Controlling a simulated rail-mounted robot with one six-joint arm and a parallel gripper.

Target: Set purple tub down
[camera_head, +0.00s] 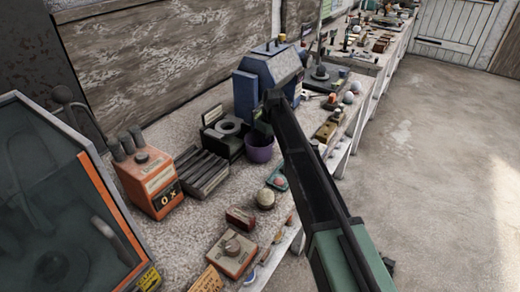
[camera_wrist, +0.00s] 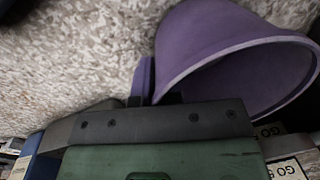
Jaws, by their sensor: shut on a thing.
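The purple tub (camera_head: 259,152) is at the end of my arm in the head view, over the speckled worktop (camera_head: 205,212). My gripper (camera_head: 262,133) is shut on the tub near its rim. In the wrist view the tub (camera_wrist: 222,45) fills the upper right, its opening facing the lower right of the picture. A small purple piece beside it sits at my gripper's fingers (camera_wrist: 160,98). The tub's underside is hidden, so I cannot tell whether it touches the worktop.
A black box with a ring (camera_head: 225,133) stands just left of the tub. Dark slotted blocks (camera_head: 203,170) and an orange box (camera_head: 150,182) lie further left. A blue machine (camera_head: 265,80) stands behind. A pale sphere (camera_head: 265,198) sits in front; bare worktop lies between.

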